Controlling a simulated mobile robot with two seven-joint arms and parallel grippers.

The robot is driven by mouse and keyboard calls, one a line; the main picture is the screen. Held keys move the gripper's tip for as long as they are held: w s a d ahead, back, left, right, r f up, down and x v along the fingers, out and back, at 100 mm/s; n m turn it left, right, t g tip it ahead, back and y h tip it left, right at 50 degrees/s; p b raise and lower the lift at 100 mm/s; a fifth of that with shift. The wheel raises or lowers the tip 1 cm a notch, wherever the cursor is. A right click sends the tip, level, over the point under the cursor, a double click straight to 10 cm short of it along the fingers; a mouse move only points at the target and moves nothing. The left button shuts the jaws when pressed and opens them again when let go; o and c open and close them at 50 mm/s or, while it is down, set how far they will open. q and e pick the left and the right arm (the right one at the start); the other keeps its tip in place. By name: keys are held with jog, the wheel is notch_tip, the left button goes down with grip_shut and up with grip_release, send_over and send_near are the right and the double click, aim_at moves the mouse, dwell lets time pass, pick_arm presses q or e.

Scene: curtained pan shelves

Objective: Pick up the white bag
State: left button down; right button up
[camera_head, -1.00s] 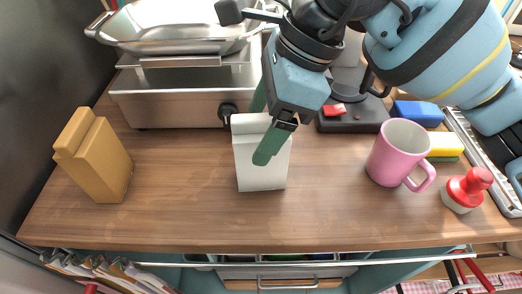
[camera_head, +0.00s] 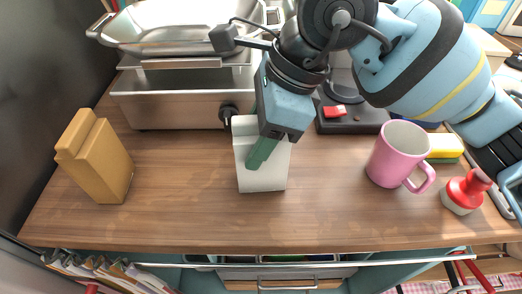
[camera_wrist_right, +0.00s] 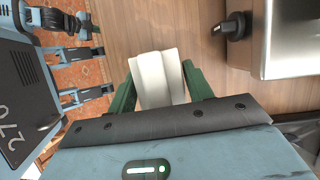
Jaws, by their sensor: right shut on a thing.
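The white bag (camera_head: 263,180) stands upright on the wooden counter, in front of the steel appliance. My right gripper (camera_head: 258,152) reaches down to it from above, with a green finger across its front. In the right wrist view the bag (camera_wrist_right: 158,76) sits between the two green fingers of the gripper (camera_wrist_right: 160,84), which is shut on it. The bag's upper right part is hidden behind the gripper in the head view. My left gripper does not show in the head view.
The steel appliance (camera_head: 180,100) with a knob is close behind the bag. A tan bag (camera_head: 95,155) stands at the left. A pink mug (camera_head: 395,155), a red-topped jar (camera_head: 465,190) and a yellow sponge (camera_head: 443,145) stand at the right. The counter's front middle is clear.

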aim_at(255, 118)
jog(key=shift+r, duration=0.8)
notch_tip(255, 118, up, 2)
jog(key=shift+r, duration=0.1)
jog(key=s+d, duration=0.1)
jog(key=s, duration=0.7)
jog(key=s+d+r+b, duration=0.1)
jog(key=s+d, duration=0.1)
jog(key=s, duration=0.5)
jog(key=shift+s+d+b, duration=0.3)
jog(key=shift+s, duration=0.05)
